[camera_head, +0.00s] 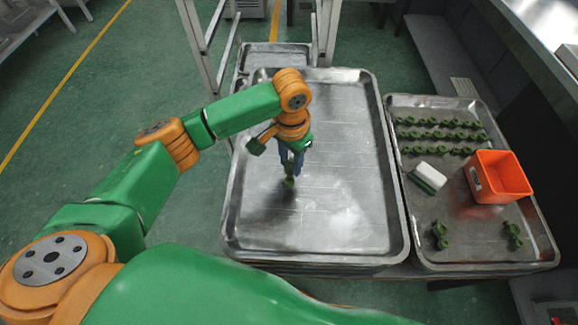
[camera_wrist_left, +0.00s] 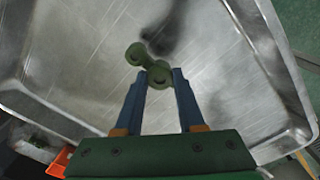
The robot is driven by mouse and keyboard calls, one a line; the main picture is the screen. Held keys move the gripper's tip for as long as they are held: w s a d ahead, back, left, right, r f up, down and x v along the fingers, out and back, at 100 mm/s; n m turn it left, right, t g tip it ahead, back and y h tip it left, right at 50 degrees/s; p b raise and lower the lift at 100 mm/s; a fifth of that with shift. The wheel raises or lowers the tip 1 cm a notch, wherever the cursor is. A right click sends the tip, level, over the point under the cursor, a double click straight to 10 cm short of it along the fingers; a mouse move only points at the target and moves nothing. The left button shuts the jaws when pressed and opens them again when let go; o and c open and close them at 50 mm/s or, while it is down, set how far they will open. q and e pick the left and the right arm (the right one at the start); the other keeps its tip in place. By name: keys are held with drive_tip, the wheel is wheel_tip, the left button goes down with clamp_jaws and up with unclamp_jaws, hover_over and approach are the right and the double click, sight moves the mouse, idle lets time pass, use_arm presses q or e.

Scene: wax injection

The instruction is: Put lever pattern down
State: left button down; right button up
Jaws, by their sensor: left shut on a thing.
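My left gripper (camera_head: 290,166) is over the large metal tray (camera_head: 345,200) in the middle of the head view. It points down and is shut on a green lever pattern (camera_head: 289,183). In the left wrist view the lever pattern (camera_wrist_left: 155,68) shows between and beyond the tips of the blue fingers (camera_wrist_left: 160,80), with a dark shadow on the tray floor beside it. I cannot tell whether the pattern touches the tray. The rest of this tray is bare. My right gripper is not in view.
A second metal tray (camera_head: 480,262) on the right holds rows of green patterns (camera_head: 438,136), several loose ones, an orange bin (camera_head: 497,176) and a white and green block (camera_head: 428,176). A metal rack frame (camera_head: 215,50) stands behind the left side of the large tray.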

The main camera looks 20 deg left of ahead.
sight(289, 163)
use_arm(q)
drive_tip(key=shift+w+a+f, duration=0.1)
drive_tip(key=shift+a+f, duration=0.05)
drive_tip(key=shift+f, duration=0.8)
drive_tip(key=shift+w+a+f, duration=0.1)
drive_tip(key=shift+f, duration=0.8)
drive_tip(key=shift+s+f, duration=0.1)
drive_tip(key=c, duration=0.5)
unclamp_jaws()
drive_tip(key=shift+r, duration=0.4)
wheel_tip(289, 163, up, 12)
drive_tip(key=shift+f, duration=0.25)
